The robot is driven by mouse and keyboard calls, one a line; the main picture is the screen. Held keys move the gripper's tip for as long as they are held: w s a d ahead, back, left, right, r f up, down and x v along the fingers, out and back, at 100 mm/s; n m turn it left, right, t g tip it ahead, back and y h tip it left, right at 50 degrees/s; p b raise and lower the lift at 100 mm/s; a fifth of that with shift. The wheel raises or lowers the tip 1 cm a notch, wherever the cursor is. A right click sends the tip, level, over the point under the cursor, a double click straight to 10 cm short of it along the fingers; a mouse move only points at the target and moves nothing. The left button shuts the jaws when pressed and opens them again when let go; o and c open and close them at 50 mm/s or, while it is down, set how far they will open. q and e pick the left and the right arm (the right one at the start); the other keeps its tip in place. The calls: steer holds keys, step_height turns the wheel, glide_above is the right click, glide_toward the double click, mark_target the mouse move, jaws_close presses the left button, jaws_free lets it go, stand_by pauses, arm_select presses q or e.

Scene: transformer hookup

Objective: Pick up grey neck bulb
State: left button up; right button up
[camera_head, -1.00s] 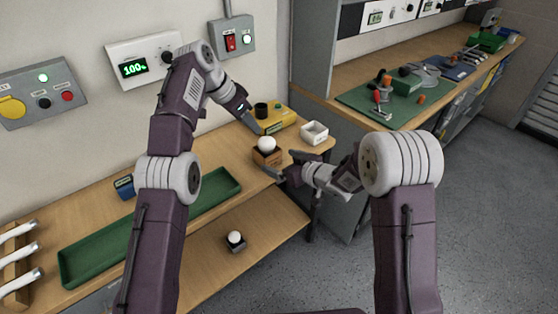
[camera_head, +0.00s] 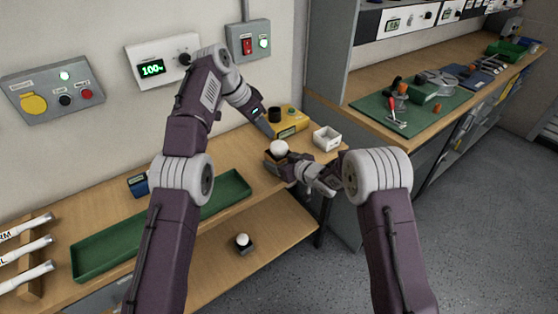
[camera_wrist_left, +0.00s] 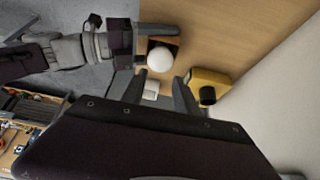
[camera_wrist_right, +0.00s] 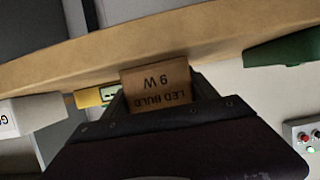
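A white bulb (camera_head: 278,147) sits upright in a small cardboard box (camera_wrist_right: 157,86) printed "LED BULB 9 W", near the bench's right end; its neck is hidden. The bulb also shows in the left wrist view (camera_wrist_left: 160,59). Another white bulb (camera_head: 242,239) sits in a dark holder on the lower shelf; its neck colour is too small to tell. My left gripper (camera_wrist_left: 158,92) is open and empty, just above and behind the boxed bulb. My right gripper (camera_wrist_right: 157,88) has its fingers either side of the box; whether they press on it is unclear.
A yellow box (camera_head: 288,121) with a black knob and a white open tray (camera_head: 327,138) stand close to the bulb. A green tray (camera_head: 100,250) lies along the bench (camera_head: 192,150). A wall panel (camera_head: 164,60) reads 100.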

arm_select(q)
steer(key=shift+o, duration=2.3)
steer(key=shift+s+d, duration=0.1)
steer(key=shift+d, duration=0.05)
steer(key=s+d+n+g+h, duration=0.1)
steer(key=s+d+n+h, duration=0.1)
steer(key=d+n+h, duration=0.1)
steer(key=n+t+h, duration=0.1)
steer(key=n+t, duration=0.7)
steer(key=n, duration=2.5)
glide_toward(275, 148)
steer(key=x, duration=0.5)
steer(key=shift+f, duration=0.35)
steer(key=x, duration=0.5)
steer(key=shift+w+d+r, duration=0.1)
steer(key=shift+r, duration=0.1)
steer(key=shift+c, duration=0.3)
